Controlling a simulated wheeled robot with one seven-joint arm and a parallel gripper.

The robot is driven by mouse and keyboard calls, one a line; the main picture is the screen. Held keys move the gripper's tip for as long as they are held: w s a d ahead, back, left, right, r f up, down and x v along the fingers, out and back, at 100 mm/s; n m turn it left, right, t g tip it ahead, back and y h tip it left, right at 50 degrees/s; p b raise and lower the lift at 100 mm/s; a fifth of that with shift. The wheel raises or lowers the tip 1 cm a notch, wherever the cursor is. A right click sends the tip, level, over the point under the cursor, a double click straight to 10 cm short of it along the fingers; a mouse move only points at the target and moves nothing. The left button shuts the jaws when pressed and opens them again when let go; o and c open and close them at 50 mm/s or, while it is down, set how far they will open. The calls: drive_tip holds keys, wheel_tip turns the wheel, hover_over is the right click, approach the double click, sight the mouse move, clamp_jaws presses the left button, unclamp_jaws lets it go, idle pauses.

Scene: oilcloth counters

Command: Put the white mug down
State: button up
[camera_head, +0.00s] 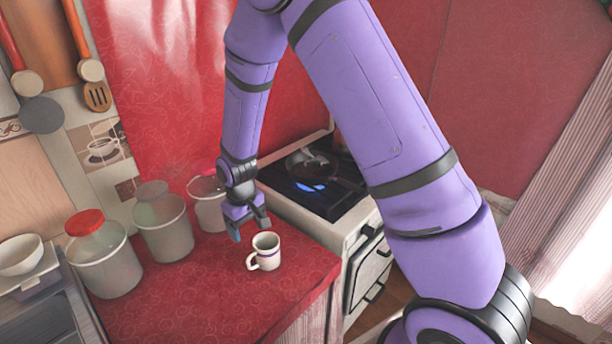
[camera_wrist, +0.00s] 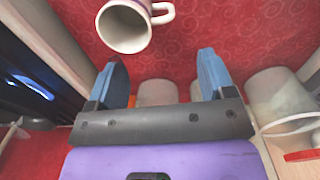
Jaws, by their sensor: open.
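The white mug (camera_head: 265,253) stands upright on the red patterned counter (camera_head: 190,295), with its handle toward the lower left in the head view. It has a purple band. In the wrist view the mug (camera_wrist: 124,28) is at the top, beyond the fingertips and apart from them. My gripper (camera_head: 249,230) is just behind the mug, close to the counter. In the wrist view my gripper (camera_wrist: 162,72) shows two blue fingers spread wide with nothing held between them.
Several lidded canisters, one with a red lid (camera_head: 86,222), line the wall left of my gripper. A stove (camera_head: 310,185) with a blue flame and a pan (camera_head: 312,165) adjoins the counter's right side. Counter in front of the mug is clear. A white bowl (camera_head: 20,254) sits far left.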

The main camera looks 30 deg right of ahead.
drive_tip(key=s+d+r+m+t, duration=0.1)
drive_tip(key=s+d+r, duration=0.15)
drive_tip(key=r, duration=0.55)
drive_tip(key=s+d+r+t, duration=0.1)
drive_tip(key=s+d+r, duration=0.15)
drive_tip(key=r, duration=0.55)
drive_tip(key=s+d+r+m+t, duration=0.15)
drive_tip(key=s+r, duration=0.25)
drive_tip(key=r, duration=0.4)
drive_tip(key=s+d+r+t, duration=0.1)
drive_tip(key=s+d+r, duration=0.2)
drive_tip(key=s, duration=0.6)
drive_tip(key=s+d+r+m, duration=0.1)
drive_tip(key=s+d+r, duration=0.2)
drive_tip(key=s+r, duration=0.4)
drive_tip(key=s, duration=0.3)
drive_tip(key=shift+r+t, duration=0.35)
drive_tip(key=shift+d, duration=0.1)
